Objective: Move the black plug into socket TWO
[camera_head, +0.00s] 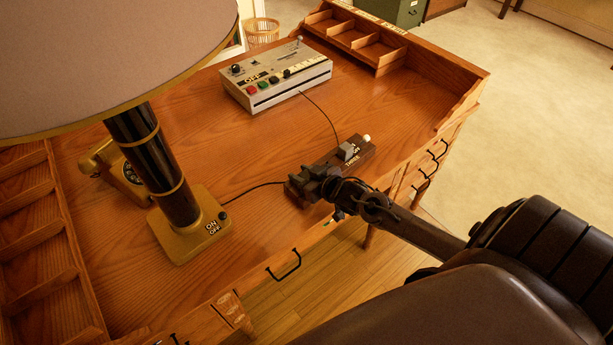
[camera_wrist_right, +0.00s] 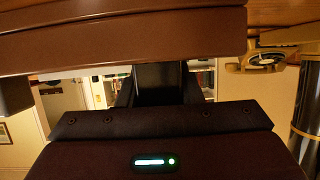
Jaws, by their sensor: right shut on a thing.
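The dark brown socket strip (camera_head: 361,156) lies on the desk near its front right edge. A grey plug (camera_head: 347,151) sits in it, beside a label that seems to read THREE. My right gripper (camera_head: 318,184) is at the strip's near left end and hides the sockets there. It is shut on the black plug (camera_wrist_right: 158,82), which shows as a dark block between the fingers in the right wrist view. In the head view the plug is mostly hidden by the gripper; I cannot tell whether it touches a socket. My left gripper is out of view.
A lamp (camera_head: 190,225) with a wide shade stands at left, a black cord (camera_head: 255,190) running from it to the strip. A telephone (camera_head: 118,170) is behind it. A grey control box (camera_head: 275,78) stands at the back, its cord reaching the grey plug. The middle desk is clear.

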